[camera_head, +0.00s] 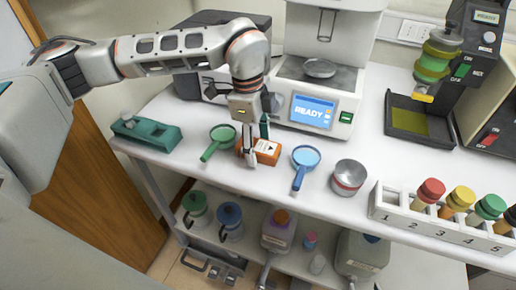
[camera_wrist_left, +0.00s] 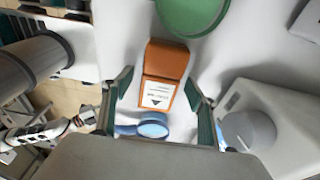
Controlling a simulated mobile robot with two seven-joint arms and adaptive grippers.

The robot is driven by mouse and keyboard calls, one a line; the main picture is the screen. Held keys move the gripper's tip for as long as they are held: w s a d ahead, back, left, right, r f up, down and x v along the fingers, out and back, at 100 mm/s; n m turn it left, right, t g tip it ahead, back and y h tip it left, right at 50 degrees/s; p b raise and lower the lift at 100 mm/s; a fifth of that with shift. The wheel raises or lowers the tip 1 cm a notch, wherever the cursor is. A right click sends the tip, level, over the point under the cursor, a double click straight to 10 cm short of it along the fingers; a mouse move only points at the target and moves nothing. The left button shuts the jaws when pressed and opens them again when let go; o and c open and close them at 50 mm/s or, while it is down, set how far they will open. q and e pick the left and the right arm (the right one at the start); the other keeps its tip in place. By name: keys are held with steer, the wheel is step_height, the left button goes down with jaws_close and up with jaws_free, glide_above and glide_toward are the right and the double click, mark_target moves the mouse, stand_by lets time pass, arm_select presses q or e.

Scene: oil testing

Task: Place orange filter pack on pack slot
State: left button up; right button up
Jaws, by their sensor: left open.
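The orange filter pack (camera_head: 266,152) lies flat on the white table between a green and a blue magnifier. In the left wrist view the pack (camera_wrist_left: 165,62) shows a white label and lies between the fingers. My left gripper (camera_head: 254,150) points down at the pack. Its two fingers (camera_wrist_left: 160,92) are spread, with a gap on each side of the pack. A teal holder (camera_head: 146,132) stands at the table's left end; I cannot tell if it is the pack slot. An arm at the left wrist view's lower left seems to be my right; its gripper (camera_wrist_left: 85,119) is unclear.
A green magnifier (camera_head: 219,137) and a blue magnifier (camera_head: 304,160) flank the pack. A machine reading READY (camera_head: 314,110) stands behind. A metal bowl (camera_head: 349,176) and a numbered rack (camera_head: 385,205) with several capped vials are right. Clear table lies between the teal holder and green magnifier.

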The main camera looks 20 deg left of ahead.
arm_select(q)
steer(key=shift+f, duration=0.2)
steer(key=c, duration=1.3)
steer(key=shift+c, duration=0.5)
steer(key=shift+r, duration=0.15)
